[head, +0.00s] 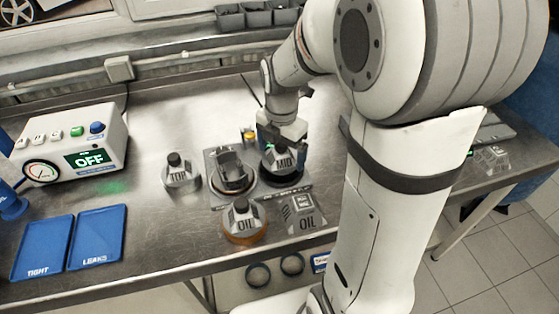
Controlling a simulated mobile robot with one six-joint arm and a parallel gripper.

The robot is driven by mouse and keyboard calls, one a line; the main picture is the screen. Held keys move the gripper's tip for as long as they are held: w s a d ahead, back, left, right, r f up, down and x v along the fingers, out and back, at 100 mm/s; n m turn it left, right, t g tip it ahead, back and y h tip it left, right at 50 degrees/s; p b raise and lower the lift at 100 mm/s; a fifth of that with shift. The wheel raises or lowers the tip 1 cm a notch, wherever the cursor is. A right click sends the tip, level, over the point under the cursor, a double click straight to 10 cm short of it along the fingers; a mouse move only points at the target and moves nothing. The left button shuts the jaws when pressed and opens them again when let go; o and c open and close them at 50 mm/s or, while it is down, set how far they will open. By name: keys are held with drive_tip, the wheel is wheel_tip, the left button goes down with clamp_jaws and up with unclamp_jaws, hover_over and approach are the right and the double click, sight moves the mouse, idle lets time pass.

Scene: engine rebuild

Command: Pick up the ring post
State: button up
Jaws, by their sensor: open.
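Several grey posts with dark knobs stand on the metal workbench. One is marked TOP (181,172), one MID (282,165) and one OIL (242,217). The frame does not show which one the task calls the ring post. The MID post has a dark ring round its foot; the OIL post has a brownish one. My gripper (281,146) points down, right over the knob of the MID post. It is open, and its fingertips are small and partly hidden; I cannot tell whether they touch the knob.
A round dark holder (232,172) stands between the TOP and MID posts. A tester box (70,147) reading OFF and blue trays, TIGHT (43,247) and LEAKS (97,238), are at the left.

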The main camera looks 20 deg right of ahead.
drive_tip(key=shift+f, duration=0.65)
drive_tip(key=shift+c, duration=0.4)
drive_tip(key=c, duration=0.8)
drive_tip(key=shift+r, duration=0.15)
drive_tip(key=shift+c, duration=0.4)
